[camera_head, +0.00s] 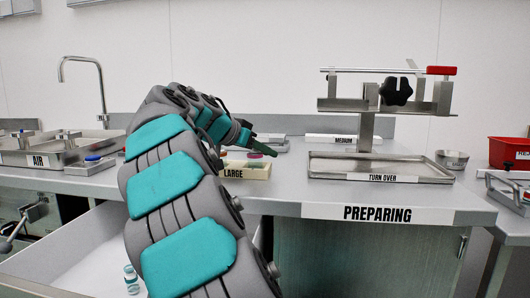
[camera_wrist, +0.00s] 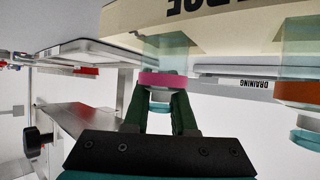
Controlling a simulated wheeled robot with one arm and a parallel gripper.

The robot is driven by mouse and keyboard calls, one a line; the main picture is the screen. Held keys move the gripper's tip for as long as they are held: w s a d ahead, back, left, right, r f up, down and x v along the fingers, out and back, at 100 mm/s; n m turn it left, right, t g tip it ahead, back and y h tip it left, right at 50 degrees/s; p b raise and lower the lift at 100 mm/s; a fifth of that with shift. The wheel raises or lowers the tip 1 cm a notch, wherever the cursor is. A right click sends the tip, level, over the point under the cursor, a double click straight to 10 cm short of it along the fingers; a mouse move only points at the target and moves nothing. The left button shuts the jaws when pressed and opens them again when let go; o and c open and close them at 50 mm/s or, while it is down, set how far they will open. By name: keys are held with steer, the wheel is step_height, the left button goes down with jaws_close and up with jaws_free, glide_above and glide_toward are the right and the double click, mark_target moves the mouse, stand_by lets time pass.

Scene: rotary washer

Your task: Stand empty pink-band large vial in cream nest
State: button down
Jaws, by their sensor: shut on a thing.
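The pink-band large vial (camera_wrist: 163,79) is between my gripper's fingers (camera_wrist: 161,92) in the wrist view, which is upside down. The fingers are shut around it near its neck, below the pink band in that picture. Its clear glass body overlaps the cream nest (camera_wrist: 215,38), whose upside-down label partly shows. I cannot tell whether its base is seated in the nest or just in front of it. In the head view the cream nest (camera_head: 258,171), labelled LARGE, sits on the counter with my gripper (camera_head: 262,153) over it; the pink band (camera_head: 255,156) shows faintly there.
An orange-band vial (camera_wrist: 300,92) stands close by at the nest. A TURN OVER tray (camera_head: 420,170) with a metal stand (camera_head: 366,130) is to the right. A MEDIUM nest (camera_head: 330,138) lies behind. A small vial (camera_head: 131,280) is in the open drawer (camera_head: 75,245) below.

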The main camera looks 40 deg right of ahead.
steer(key=c, duration=0.7)
jaws_free()
steer(key=shift+c, duration=0.2)
steer(key=shift+a+r+p, duration=0.1)
steer(key=shift+r+p, duration=0.15)
steer(key=shift+p, duration=0.05)
steer(key=p+v, duration=0.1)
steer(key=v, duration=1)
steer(key=shift+a, duration=0.35)
steer(key=shift+r, duration=0.1)
